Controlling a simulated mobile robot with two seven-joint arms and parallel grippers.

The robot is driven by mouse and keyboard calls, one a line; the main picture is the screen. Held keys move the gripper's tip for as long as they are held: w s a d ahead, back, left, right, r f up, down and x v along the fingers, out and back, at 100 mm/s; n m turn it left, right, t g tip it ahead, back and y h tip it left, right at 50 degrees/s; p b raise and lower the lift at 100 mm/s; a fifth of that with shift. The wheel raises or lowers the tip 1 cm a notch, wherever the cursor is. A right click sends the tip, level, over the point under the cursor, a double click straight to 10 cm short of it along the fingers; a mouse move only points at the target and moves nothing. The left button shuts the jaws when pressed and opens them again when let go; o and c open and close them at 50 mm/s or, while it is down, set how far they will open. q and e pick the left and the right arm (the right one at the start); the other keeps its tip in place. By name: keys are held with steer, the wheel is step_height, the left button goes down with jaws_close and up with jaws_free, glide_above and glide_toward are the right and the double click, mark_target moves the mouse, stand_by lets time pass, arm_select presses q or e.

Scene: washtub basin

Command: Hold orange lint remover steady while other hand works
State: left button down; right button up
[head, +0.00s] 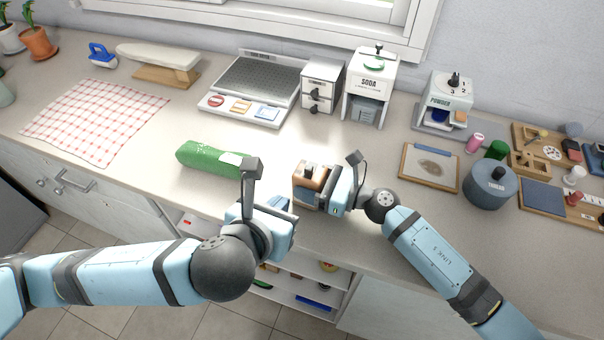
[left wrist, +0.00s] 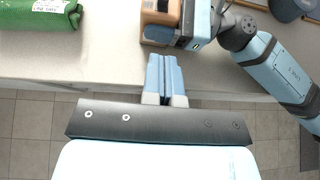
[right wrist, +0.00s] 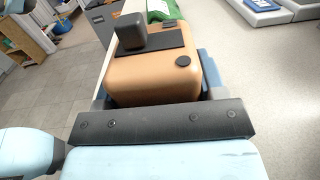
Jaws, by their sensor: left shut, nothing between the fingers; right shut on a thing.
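The orange lint remover (head: 308,184) is a boxy orange body with dark parts, near the counter's front edge. My right gripper (head: 326,190) is shut on it from the right. In the right wrist view the orange lint remover (right wrist: 155,75) fills the space between the fingers, with a dark panel, a grey block and a round black button on its face. It also shows at the top of the left wrist view (left wrist: 160,18). My left gripper (left wrist: 166,75) is shut and empty, in front of the counter edge, just below the lint remover and apart from it.
A green labelled bundle (head: 212,157) lies left of the lint remover. A clipboard (head: 430,167) and a grey thread pot (head: 490,186) stand to the right. Behind are a scale-like tray (head: 255,85) and a soda dispenser (head: 370,88). Open shelves (head: 300,285) lie below the counter.

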arm_select(q)
glide_toward(309, 166)
steer(key=w+f, duration=0.1)
steer(key=w+d+f, duration=0.1)
steer(key=w+f, duration=0.1)
steer(key=f, duration=0.1)
steer(key=shift+w+d, duration=0.3)
steer(key=shift+w, duration=0.05)
steer(key=shift+w+d, duration=0.2)
steer(key=shift+w, duration=0.3)
steer(key=shift+w+d, duration=0.2)
steer(key=shift+w, duration=0.3)
steer(key=shift+w+d, duration=0.25)
steer(key=shift+w, duration=0.3)
steer(key=shift+s+a, duration=0.1)
steer(key=s+f+v, duration=0.1)
steer(key=v, duration=1.2)
steer(key=shift+a+f, duration=0.15)
